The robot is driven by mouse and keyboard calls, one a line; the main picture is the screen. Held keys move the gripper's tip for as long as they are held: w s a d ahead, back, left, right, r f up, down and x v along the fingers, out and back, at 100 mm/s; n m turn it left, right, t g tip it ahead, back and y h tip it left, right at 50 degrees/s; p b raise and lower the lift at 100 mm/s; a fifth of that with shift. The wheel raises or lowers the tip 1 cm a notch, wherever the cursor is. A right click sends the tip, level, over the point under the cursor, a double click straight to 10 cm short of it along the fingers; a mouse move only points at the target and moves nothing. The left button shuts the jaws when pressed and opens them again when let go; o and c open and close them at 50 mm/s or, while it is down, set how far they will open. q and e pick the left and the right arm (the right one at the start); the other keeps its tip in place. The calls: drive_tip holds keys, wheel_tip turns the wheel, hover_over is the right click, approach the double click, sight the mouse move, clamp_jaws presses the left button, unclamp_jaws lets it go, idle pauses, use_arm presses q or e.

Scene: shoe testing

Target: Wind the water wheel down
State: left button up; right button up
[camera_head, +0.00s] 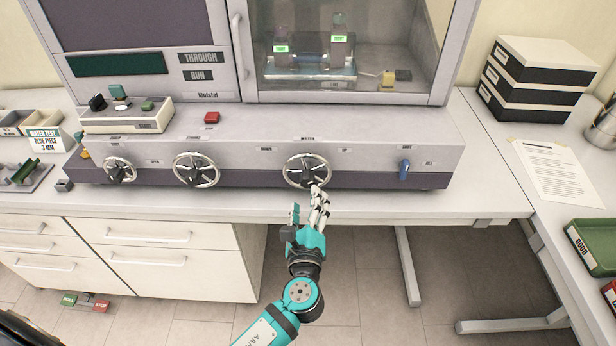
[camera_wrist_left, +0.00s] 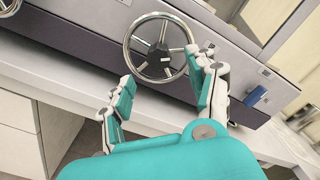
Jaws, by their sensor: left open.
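The water wheel (camera_head: 306,170) is the rightmost of three chrome handwheels on the front of the machine. The small label above it seems to read WATER, with smaller marks to its left and right that look like DOWN and UP. My left gripper (camera_head: 307,203), teal with white and dark fingers, is just below and in front of this wheel, open and empty. In the left wrist view the wheel (camera_wrist_left: 162,47) shows beyond the spread fingers, the right finger close to its rim. I cannot tell whether they touch. My right gripper is not in view.
Two more handwheels, a middle one (camera_head: 197,169) and a left one (camera_head: 120,170), sit to the left. A blue lever (camera_head: 404,170) is to the right. A red button (camera_head: 212,118) is on the ledge above. The floor in front is open.

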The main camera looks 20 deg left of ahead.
sight(307, 184)
use_arm(q)
drive_tip(key=p+x, duration=0.1)
drive_tip(key=x, duration=0.6)
drive_tip(key=shift+a+f, duration=0.1)
drive_tip(key=c, duration=1.1)
drive_tip(key=shift+c, duration=0.2)
